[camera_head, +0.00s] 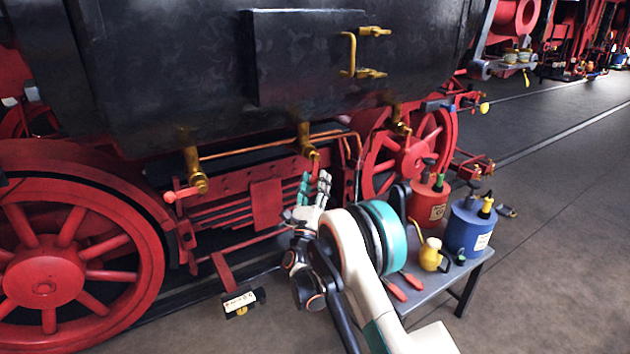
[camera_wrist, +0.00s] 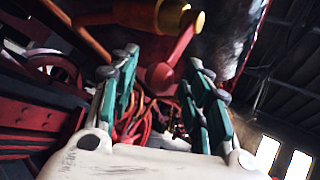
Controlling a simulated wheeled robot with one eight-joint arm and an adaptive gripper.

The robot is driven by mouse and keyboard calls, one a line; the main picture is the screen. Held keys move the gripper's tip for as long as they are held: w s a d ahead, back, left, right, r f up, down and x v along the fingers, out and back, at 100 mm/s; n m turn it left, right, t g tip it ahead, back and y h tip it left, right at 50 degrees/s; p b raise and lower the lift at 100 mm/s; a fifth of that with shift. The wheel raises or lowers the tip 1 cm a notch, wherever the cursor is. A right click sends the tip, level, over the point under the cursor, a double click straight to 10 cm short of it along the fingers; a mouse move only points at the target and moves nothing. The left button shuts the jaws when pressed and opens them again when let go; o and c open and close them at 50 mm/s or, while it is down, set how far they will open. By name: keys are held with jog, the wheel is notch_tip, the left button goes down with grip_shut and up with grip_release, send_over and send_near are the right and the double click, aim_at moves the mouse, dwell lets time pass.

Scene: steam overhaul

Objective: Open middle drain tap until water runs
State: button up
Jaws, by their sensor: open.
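The middle drain tap (camera_head: 304,138) is a brass tap under the black tank, with a red lever (camera_head: 312,154) at its lower end. My gripper (camera_head: 314,182) is just below this lever, fingers pointing up. In the wrist view the brass tap body (camera_wrist: 186,20) is at the top, and the red lever ends in a round knob (camera_wrist: 160,76). The knob appears between the two open teal fingers of my gripper (camera_wrist: 164,75). No contact can be made out.
A left brass tap (camera_head: 193,165) and a right brass tap (camera_head: 401,122) flank the middle one. A grey bench (camera_head: 412,297) at right carries a red can (camera_head: 428,205), a blue can (camera_head: 468,230) and a yellow oiler (camera_head: 431,255). Red wheels stand on both sides.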

jog(key=v, duration=1.1)
jog(key=shift+y, duration=0.3)
jog(key=shift+s, duration=0.1)
